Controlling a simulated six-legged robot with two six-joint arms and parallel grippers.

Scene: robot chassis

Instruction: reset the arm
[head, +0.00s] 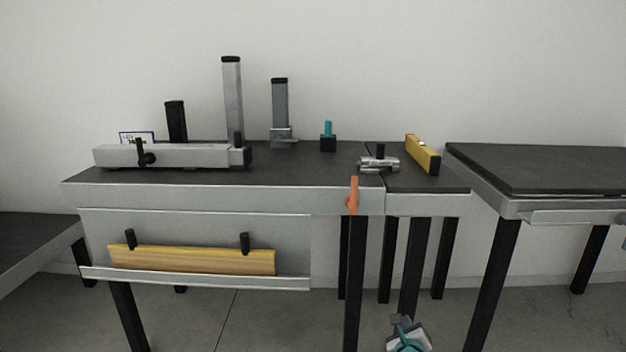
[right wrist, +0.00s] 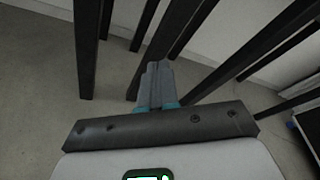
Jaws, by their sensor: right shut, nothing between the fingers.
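My right gripper (head: 402,321) shows at the bottom edge of the head view, low in front of the table legs and below the tabletop. In the right wrist view its grey fingers (right wrist: 157,80) are together with nothing between them, pointing towards the black table legs. The rest of my right arm is mostly out of the head view. My left gripper and left arm do not show in either view.
A dark-topped workbench (head: 300,178) carries a long grey bar (head: 180,155), upright posts, a small clamp (head: 379,164) and a yellow level (head: 422,155). An orange handle (head: 353,195) hangs at its front edge. Black legs (right wrist: 88,45) stand near my right gripper. Another table (head: 540,170) stands right.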

